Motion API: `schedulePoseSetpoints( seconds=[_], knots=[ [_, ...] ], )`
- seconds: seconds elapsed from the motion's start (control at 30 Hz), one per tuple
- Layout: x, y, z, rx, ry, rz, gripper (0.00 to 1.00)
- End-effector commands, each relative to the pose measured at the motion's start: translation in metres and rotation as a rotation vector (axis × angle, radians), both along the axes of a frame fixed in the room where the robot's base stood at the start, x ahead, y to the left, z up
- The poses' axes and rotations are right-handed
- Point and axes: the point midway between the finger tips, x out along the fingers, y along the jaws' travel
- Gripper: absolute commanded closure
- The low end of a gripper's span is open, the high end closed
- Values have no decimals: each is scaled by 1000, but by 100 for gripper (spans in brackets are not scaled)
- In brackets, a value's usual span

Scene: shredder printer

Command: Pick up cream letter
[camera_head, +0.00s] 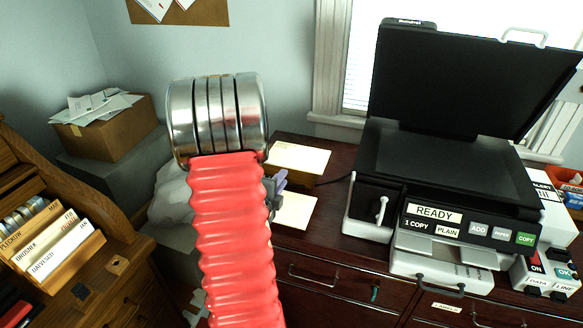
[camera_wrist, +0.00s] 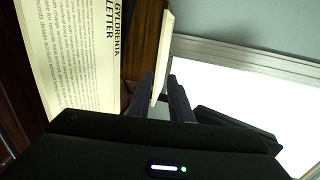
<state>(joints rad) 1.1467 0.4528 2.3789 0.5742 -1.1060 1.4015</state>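A cream letter (camera_wrist: 78,50) with dark print reading "GYLDRENIA LETTER" lies flat on the dark desk in the wrist view. In the head view a cream sheet (camera_head: 295,212) lies on the desk left of the copier. A second cream sheet or stack (camera_head: 301,158) lies behind it on a brown wooden block or tray (camera_head: 308,179). It shows edge-on in the wrist view (camera_wrist: 164,50). My gripper (camera_wrist: 161,80) is open, its fingertips apart with that cream edge reaching between them. I cannot tell whether they touch it. My red arm hides part of the gripper in the head view.
A copier (camera_head: 437,165) with a raised lid and a "READY" panel stands right of the sheets. A wooden card box (camera_head: 65,262) is at left, and a cardboard box (camera_head: 112,140) of papers stands behind. Desk room around the sheets is narrow.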

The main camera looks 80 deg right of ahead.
Motion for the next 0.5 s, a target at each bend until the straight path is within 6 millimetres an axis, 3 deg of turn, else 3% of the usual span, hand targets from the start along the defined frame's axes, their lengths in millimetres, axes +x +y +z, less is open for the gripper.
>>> schedulePoseSetpoints(
  seconds=[0.5],
  knots=[
    [-5, -48, -10, 2, -1, -1, 81]
  ],
)
